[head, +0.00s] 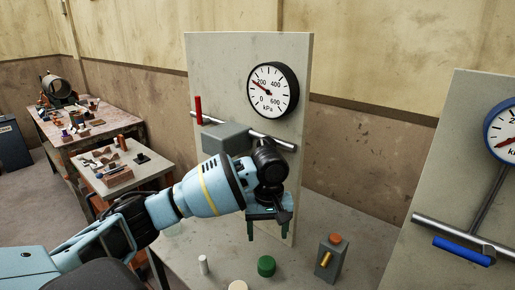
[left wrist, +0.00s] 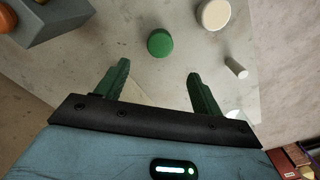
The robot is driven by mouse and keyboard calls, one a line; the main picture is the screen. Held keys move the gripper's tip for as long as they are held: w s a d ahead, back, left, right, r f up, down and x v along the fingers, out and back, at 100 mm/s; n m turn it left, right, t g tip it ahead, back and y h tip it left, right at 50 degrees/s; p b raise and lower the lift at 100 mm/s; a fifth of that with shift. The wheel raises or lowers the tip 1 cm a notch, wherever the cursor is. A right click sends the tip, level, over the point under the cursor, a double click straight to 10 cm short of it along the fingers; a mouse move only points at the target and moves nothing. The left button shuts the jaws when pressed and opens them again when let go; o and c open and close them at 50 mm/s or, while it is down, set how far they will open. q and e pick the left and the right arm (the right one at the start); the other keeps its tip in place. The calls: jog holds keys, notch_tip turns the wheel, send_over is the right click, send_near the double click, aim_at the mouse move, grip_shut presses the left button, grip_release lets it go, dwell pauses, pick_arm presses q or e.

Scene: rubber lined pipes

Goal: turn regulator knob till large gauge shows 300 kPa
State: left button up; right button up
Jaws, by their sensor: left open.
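The large round gauge (head: 273,91) with a black rim is on the grey upright panel (head: 225,65); its dial is marked 0 to 600 kPa. Its red needle points up and left, near the 200 mark; the exact reading is too small to tell. A grey box (head: 226,138) sits on the pipe (head: 272,139) below the gauge. I cannot make out a regulator knob on it; my arm covers part of it. My left gripper (head: 268,234) is open and empty, pointing down in front of the panel above the table; its open fingers also show in the left wrist view (left wrist: 158,72). My right gripper is out of view.
On the table stand a green cylinder (head: 266,266), a white cylinder (head: 203,265), a cream disc (head: 238,286) and a grey box with an orange top (head: 330,260). A red handle (head: 198,110) is on the pipe. Another panel (head: 440,170) with a blue handle (head: 463,250) stands right.

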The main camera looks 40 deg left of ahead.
aim_at(267, 145)
pick_arm(q)
jog(key=shift+c, duration=0.4)
jog(key=w+a+r+m+t, duration=0.2)
jog(key=w+a+r+t, duration=0.15)
jog(key=a+t, duration=0.45)
jog(key=s+d+r+m+t, duration=0.1)
jog(key=s+r+m+t, duration=0.1)
jog(key=r+t, duration=0.3)
jog(key=s+d+r+m+t+h+p, duration=0.1)
jog(key=s+r+m+t, duration=0.2)
jog(key=r, duration=0.7)
jog(key=shift+r+m+t+h, duration=0.3)
jog(key=shift+r+m+t, duration=0.1)
jog(key=shift+m+t, duration=0.65)
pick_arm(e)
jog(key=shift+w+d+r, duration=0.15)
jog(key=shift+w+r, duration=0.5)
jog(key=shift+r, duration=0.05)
pick_arm(q)
jog(key=shift+w, duration=0.1)
